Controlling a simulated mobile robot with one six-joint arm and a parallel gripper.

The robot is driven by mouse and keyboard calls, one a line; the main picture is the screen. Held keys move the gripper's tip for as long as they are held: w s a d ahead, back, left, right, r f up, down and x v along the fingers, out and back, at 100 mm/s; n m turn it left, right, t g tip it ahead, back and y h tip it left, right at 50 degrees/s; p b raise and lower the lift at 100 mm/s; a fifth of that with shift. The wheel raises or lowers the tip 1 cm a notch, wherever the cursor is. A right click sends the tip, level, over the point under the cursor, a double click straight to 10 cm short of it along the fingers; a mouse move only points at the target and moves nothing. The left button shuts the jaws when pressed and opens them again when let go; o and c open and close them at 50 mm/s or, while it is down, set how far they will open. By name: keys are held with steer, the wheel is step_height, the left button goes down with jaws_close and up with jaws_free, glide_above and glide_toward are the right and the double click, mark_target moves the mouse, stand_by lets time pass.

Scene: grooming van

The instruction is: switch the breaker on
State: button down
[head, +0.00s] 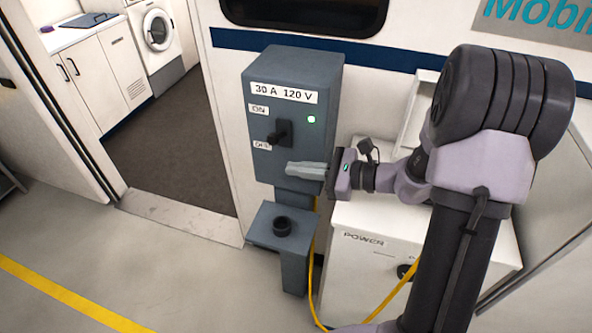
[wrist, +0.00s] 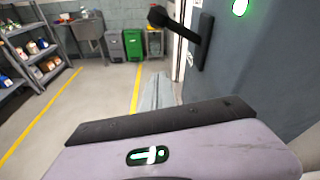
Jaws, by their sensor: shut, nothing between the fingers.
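The grey breaker box (head: 265,160) is on the van's outer wall, labelled "30 A 120 V". Its black lever (head: 280,133) sticks out between an ON label (head: 259,109) above and a partly covered OFF label (head: 262,145) below. The exact lever setting is hard to tell. A green lamp (head: 311,119) is lit to its right. My gripper (head: 289,168) is shut and empty, below the lever and in front of the box's lower part, apart from the lever. In the wrist view the lever (wrist: 185,28) shows beyond the fingers (wrist: 157,92), with the lamp (wrist: 239,7) at top right.
A grey pedestal (head: 262,232) with a round black socket stands below the box. A white POWER cabinet (head: 350,270) with a yellow cable (head: 312,270) is to its right. An open doorway (head: 165,140) lies left. Floor in front is clear.

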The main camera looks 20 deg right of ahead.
steer(key=p+v, duration=0.2)
steer(key=v, duration=0.8)
steer(key=shift+w, duration=0.2)
steer(key=shift+r, duration=0.15)
